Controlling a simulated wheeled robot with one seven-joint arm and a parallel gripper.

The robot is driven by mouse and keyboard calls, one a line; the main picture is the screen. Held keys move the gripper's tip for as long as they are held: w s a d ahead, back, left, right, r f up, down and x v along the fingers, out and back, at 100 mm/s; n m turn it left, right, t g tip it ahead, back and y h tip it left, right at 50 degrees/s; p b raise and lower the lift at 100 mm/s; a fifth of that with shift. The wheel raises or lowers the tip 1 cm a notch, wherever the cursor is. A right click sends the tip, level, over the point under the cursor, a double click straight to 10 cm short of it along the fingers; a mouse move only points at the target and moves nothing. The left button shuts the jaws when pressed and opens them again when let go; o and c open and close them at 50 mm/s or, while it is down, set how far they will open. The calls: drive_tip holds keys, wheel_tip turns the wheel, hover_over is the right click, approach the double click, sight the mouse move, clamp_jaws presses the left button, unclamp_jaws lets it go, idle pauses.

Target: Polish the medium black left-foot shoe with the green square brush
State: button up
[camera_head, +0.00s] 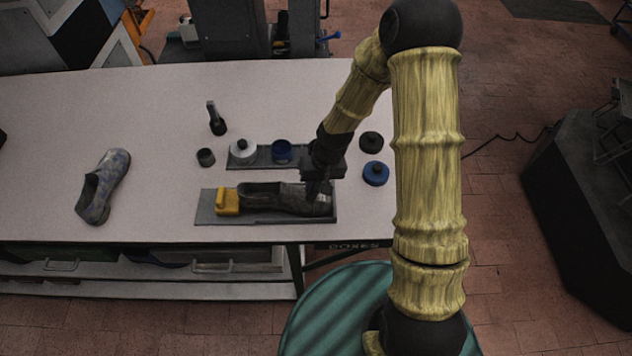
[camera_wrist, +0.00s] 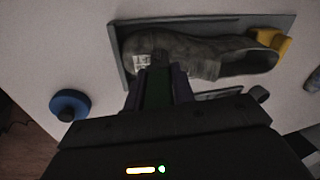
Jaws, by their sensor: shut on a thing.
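A black shoe (camera_head: 262,194) lies on a grey tray (camera_head: 208,213), its heel against a yellow block (camera_head: 228,201) and its toe toward the right. In the wrist view the shoe (camera_wrist: 205,57) also shows, with a small whitish patch (camera_wrist: 141,62) near its toe. My gripper (camera_head: 318,188) is over the toe end of the shoe. In the wrist view my gripper (camera_wrist: 157,88) is shut on a dark green piece, the green brush (camera_wrist: 156,90). Its far end is at or just above the toe; I cannot tell whether it touches.
A second grey tray (camera_head: 236,163) behind holds a white-topped round tin (camera_head: 243,151) and a blue one (camera_head: 282,151). A blue round brush (camera_head: 376,173) and a black one (camera_head: 371,142) stand right. A dark-handled brush (camera_head: 216,120), a small dark cup (camera_head: 206,157) and a patterned shoe (camera_head: 103,186) stand left.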

drive_tip(key=shift+w+p, duration=0.3)
drive_tip(key=shift+w, duration=1.35)
drive_tip(key=shift+s, duration=0.2)
drive_tip(key=shift+s+b, duration=0.4)
drive_tip(key=shift+s, duration=1.1)
drive_tip(key=shift+w, duration=0.2)
drive_tip(key=shift+w, duration=1.45)
drive_tip(key=shift+s+f, duration=0.1)
drive_tip(key=shift+s, duration=1.6)
